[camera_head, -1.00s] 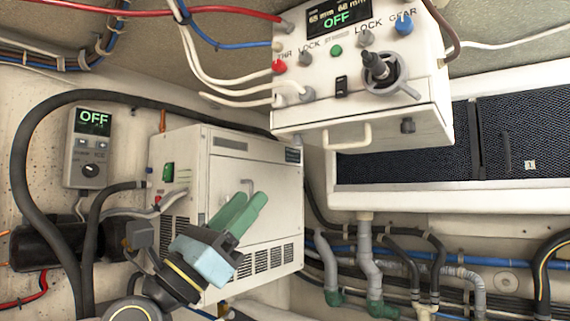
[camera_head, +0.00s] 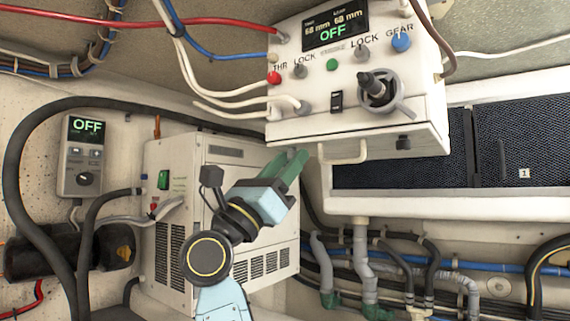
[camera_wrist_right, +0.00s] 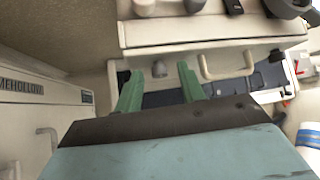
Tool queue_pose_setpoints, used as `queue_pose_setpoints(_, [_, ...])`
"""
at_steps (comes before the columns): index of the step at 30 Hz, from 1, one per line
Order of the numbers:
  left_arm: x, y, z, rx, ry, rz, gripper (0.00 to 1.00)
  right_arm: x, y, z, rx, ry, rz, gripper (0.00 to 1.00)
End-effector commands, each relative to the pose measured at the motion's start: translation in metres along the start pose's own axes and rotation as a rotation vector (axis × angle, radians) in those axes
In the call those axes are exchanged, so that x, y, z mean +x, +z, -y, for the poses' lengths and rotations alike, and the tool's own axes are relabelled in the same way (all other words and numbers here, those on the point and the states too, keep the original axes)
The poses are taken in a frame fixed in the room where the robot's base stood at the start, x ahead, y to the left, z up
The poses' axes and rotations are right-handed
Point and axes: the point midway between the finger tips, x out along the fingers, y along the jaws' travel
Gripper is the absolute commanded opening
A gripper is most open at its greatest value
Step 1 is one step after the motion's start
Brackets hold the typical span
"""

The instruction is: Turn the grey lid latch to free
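My right gripper (camera_head: 290,156) is raised at the lower left corner of the white control box (camera_head: 425,108). Its green fingers are spread. In the right wrist view, a small grey latch (camera_wrist_right: 159,69) shows between and beyond the fingertips, under the box's lower edge. No contact is visible, and nothing is held. In the head view the gripper hides that latch. A second dark grey latch (camera_head: 404,142) sits on the lid at the right, beyond the white lid handle (camera_head: 343,152). My left gripper is not in view.
A white vented cabinet (camera_head: 190,160) stands behind and left of my arm. A joystick (camera_head: 375,88) and knobs project from the box's face. White cables (camera_head: 225,100) run into its left side. Grey hoses (camera_head: 365,260) lie below right. A dark mesh panel (camera_head: 525,140) is at right.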

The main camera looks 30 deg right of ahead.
Motion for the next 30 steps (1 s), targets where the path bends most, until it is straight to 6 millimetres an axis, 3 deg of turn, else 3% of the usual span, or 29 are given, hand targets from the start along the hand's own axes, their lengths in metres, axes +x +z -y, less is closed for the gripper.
queue_pose_setpoints(2, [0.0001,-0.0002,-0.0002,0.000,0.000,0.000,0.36,-0.0002,0.0000,0.0000,0.000,0.000,0.000,0.39])
queue_pose_setpoints(11, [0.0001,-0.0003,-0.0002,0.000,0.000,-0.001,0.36,-0.0005,0.0001,-0.0001,0.000,0.000,0.000,0.00])
queue_pose_setpoints(21, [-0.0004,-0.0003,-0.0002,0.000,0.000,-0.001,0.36,-0.0007,0.0001,-0.0013,-0.027,-0.024,0.000,0.00])
queue_pose_setpoints(30, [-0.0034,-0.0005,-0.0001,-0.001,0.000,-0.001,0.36,0.0000,0.0004,-0.0049,-0.157,-0.153,0.000,0.00])
